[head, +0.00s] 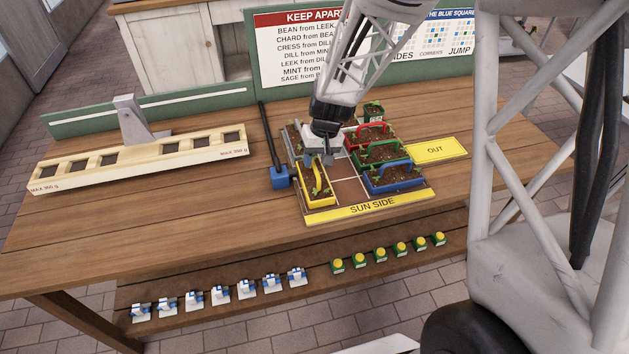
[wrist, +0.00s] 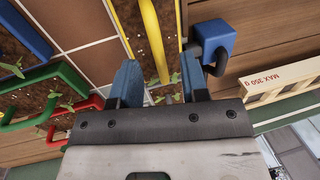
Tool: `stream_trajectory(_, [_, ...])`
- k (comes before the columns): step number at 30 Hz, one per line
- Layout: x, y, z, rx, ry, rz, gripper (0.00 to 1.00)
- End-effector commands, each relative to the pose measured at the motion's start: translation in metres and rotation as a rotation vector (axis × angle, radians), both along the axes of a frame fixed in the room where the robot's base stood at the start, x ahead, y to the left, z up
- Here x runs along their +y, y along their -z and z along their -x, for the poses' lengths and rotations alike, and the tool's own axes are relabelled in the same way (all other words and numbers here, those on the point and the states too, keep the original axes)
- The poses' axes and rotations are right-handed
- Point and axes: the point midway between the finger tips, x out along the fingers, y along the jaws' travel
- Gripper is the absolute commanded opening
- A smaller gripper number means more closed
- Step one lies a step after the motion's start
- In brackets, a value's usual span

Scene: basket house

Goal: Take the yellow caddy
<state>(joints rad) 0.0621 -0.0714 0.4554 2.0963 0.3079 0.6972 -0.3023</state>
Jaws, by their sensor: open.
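The yellow caddy (head: 324,199) stands at the front left of the gridded board, beside the SUN SIDE strip (head: 368,206). It is a soil-filled tray with a raised yellow handle and small green sprouts. My gripper (head: 319,160) is above its far end, jaws apart. In the wrist view, the yellow handle (wrist: 155,40) runs lengthwise towards the gap between the two blue fingers of my gripper (wrist: 160,85), with soil behind. I cannot tell whether the fingers touch the handle or the caddy.
A blue block (head: 279,177) on a dark bar sits just left of the caddy. Blue (head: 392,180), green (head: 383,154) and red (head: 369,134) caddies stand to the right. A yellow OUT pad (head: 436,150) lies farther right. A wooden balance beam (head: 140,159) stands left.

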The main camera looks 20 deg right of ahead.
Motion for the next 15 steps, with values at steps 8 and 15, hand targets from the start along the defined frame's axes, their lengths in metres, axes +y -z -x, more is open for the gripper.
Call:
stream_trajectory(8, [0.005,0.028,-0.001,0.001,0.000,0.000,0.41])
stream_trajectory(15, [0.006,0.033,-0.001,0.000,0.000,0.000,0.41])
